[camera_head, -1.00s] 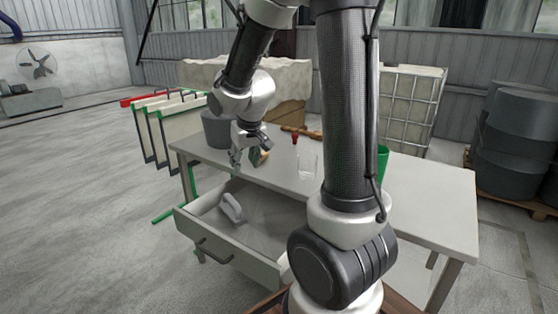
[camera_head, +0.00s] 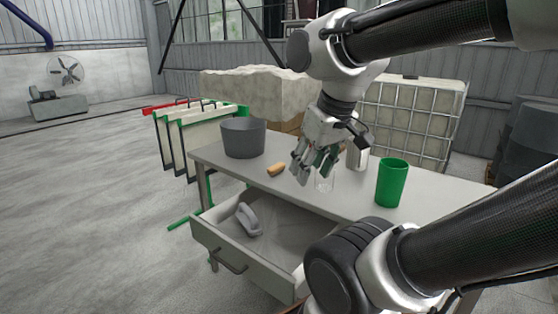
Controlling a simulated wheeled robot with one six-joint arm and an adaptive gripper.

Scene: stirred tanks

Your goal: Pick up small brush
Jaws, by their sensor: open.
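A small tan, wooden-looking piece (camera_head: 276,169) lies on the table top, left of my gripper; it may be the small brush, but no bristles can be made out. A grey thing with a raised handle (camera_head: 248,219) lies in the open drawer and could also be a brush; I cannot tell. My gripper (camera_head: 309,168) is open and points down above the table, to the right of the tan piece and apart from it. A clear glass (camera_head: 325,183) is partly hidden by the fingers.
A grey pot (camera_head: 243,138) stands at the table's left end. A green cup (camera_head: 391,183) stands to the right of my gripper. The table's drawer (camera_head: 237,262) is pulled open toward me. A pale metal cylinder (camera_head: 358,155) stands behind my arm.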

